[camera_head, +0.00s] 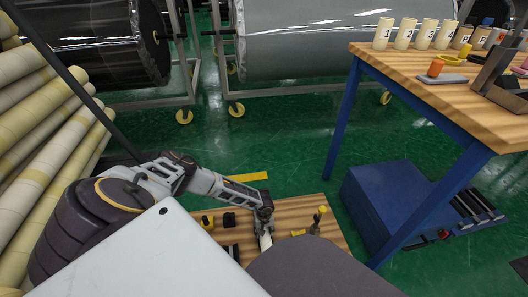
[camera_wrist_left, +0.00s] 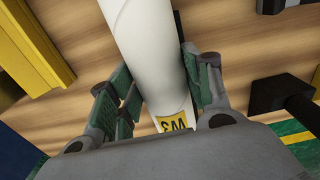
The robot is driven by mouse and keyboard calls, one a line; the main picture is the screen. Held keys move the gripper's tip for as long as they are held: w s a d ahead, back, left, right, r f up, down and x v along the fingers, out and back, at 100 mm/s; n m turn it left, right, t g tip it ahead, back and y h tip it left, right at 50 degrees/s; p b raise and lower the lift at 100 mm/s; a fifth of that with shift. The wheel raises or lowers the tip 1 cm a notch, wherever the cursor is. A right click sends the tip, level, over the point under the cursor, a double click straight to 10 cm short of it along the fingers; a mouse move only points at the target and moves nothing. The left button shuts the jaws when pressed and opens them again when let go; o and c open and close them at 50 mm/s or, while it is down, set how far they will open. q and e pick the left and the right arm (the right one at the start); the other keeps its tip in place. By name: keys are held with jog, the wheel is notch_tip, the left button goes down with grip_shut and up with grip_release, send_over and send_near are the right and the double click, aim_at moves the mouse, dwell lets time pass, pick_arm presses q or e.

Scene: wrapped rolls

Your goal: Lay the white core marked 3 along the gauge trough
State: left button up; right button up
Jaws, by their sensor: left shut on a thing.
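My left gripper (camera_head: 264,214) is shut around a white core (camera_head: 265,241) over the low wooden top (camera_head: 325,219). In the left wrist view the gripper (camera_wrist_left: 160,98) has its green-padded fingers on both sides of the white core (camera_wrist_left: 143,38). A yellow label reading W3 (camera_wrist_left: 172,124) shows near the core's end close to the palm. I cannot tell whether the core touches the wood. A gauge trough cannot be made out for certain. My right gripper is not in view.
Black pieces with yellow (camera_head: 207,222) stand left of the gripper, and a yellow-topped piece (camera_head: 320,215) right of it. A yellow block (camera_wrist_left: 32,45) and a black piece (camera_wrist_left: 282,97) flank the core. The high workbench (camera_head: 400,68) bears several numbered cream cores (camera_head: 404,34).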

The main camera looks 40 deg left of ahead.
pick_arm(q)
jog(key=shift+f, duration=0.3)
jog(key=o, duration=1.1)
